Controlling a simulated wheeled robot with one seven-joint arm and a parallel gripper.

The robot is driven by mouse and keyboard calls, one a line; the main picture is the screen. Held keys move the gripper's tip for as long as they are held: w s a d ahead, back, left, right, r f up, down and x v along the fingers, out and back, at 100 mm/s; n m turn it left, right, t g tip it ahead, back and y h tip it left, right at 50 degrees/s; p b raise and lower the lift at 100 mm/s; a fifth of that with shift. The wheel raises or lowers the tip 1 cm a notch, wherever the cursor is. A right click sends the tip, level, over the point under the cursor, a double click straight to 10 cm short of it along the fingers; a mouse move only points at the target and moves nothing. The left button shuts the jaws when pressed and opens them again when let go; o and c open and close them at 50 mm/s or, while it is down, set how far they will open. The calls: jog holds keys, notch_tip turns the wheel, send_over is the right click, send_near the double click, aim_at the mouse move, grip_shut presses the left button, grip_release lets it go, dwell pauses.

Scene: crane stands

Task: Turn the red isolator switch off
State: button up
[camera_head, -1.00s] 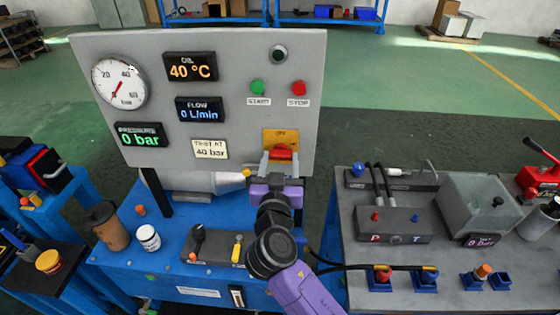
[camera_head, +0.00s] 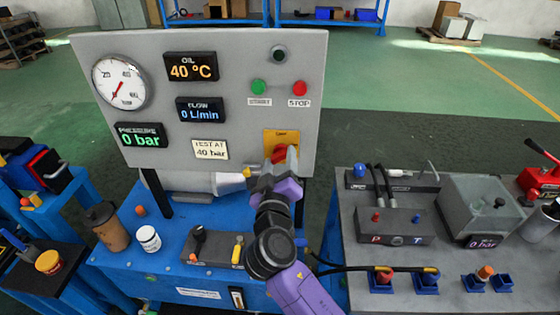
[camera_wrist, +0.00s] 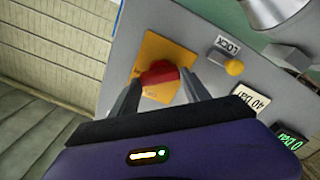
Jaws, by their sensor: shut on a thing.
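The red isolator switch (camera_head: 280,154) sits on a yellow plate (camera_head: 271,137) at the lower right of the grey panel (camera_head: 225,110). In the wrist view the red switch (camera_wrist: 160,73) is between my two fingers, against its yellow plate (camera_wrist: 165,48). My gripper (camera_head: 284,160) is shut on the red switch and looks rolled, with one finger higher than the other in the head view. The fingers and wrist hide part of the switch, and the plate's lettering is too small to read.
The panel also carries a green start button (camera_head: 258,87), a red stop button (camera_head: 299,88), a gauge (camera_head: 121,81) and displays. A yellow knob (camera_wrist: 235,68) is beside a LOCK label. A brown cup (camera_head: 108,228) and white jar (camera_head: 148,238) stand on the blue bench (camera_head: 130,270).

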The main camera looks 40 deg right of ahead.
jog(key=n+p, duration=0.1)
jog(key=n, duration=0.4)
jog(key=shift+a+n+p, duration=0.15)
jog(key=shift+n+p, duration=0.15)
jog(key=shift+p, duration=0.1)
jog(key=shift+w+f+n+p, duration=0.1)
jog(key=shift+n+p, duration=0.95)
jog(key=shift+n, duration=1.25)
jog(key=o, duration=1.4)
jog(key=b+v, duration=0.2)
jog(key=v, duration=0.5)
jog(key=shift+s+a, duration=0.3)
jog(key=shift+a, duration=0.05)
